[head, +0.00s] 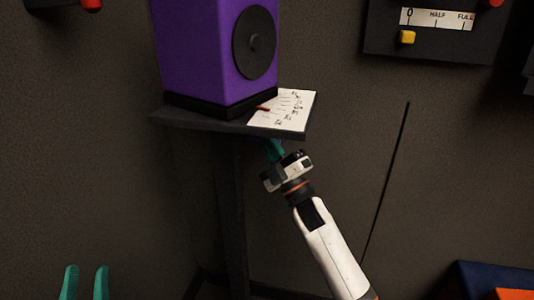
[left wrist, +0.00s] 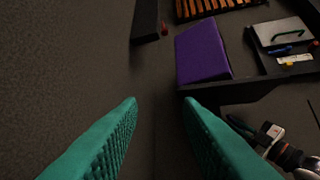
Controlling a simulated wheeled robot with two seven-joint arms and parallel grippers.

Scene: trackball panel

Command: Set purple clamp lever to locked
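A purple box (head: 200,50) with a black round disc (head: 255,42) on its right face stands on a black base on a dark shelf (head: 185,119). A white card (head: 290,110) with small unreadable marks lies beside it, with a small red piece (head: 263,107) at its edge. I cannot make out a separate lever. The purple box also shows in the left wrist view (left wrist: 200,52). My left gripper (head: 86,275) is open and empty, low and left of the shelf. My right gripper (head: 274,150) is just below the shelf's front edge; its fingers are mostly hidden.
A dark wall panel (head: 440,45) with a yellow slider (head: 407,37) and a HALF/FULL scale is at upper right. A post (head: 232,210) supports the shelf. Blue and orange things (head: 490,280) are at lower right. The space left of the post is clear.

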